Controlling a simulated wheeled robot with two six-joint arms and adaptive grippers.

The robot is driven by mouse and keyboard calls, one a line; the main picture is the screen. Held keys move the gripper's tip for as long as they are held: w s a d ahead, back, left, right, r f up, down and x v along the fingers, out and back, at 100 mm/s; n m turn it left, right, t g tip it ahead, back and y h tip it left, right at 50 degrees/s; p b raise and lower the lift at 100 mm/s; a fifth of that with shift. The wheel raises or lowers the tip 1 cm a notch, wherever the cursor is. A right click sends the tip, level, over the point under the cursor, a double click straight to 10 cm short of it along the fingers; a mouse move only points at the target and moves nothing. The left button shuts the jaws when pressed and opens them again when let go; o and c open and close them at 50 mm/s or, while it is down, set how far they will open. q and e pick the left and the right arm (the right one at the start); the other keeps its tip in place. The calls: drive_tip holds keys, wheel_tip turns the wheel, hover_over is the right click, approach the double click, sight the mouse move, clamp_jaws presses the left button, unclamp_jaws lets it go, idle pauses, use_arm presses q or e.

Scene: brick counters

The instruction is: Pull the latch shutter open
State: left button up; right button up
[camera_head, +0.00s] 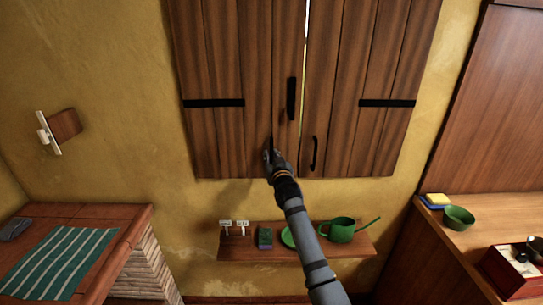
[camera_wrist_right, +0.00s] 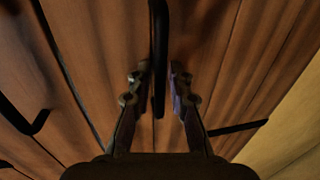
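The wooden shutter has a left leaf (camera_head: 227,60) and a right leaf (camera_head: 343,60), with a thin bright gap between them at the top. A black handle (camera_head: 291,98) is on the left leaf; a curved black handle (camera_head: 314,153) sits lower on the right leaf. My right gripper (camera_head: 271,146) is in front of the left leaf, below and left of its handle in the head view. In the right wrist view the gripper (camera_wrist_right: 158,90) is open, with a black bar handle (camera_wrist_right: 158,55) between its fingers. I cannot tell whether it touches. My left gripper is out of view.
A small shelf (camera_head: 265,254) below holds a green watering can (camera_head: 341,230), a sponge and plant labels. A brick counter with a striped cloth (camera_head: 62,261) is at left. A wooden counter (camera_head: 464,250) with a green bowl (camera_head: 459,217) is at right.

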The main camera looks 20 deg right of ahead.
clamp_jaws()
idle(0.6)
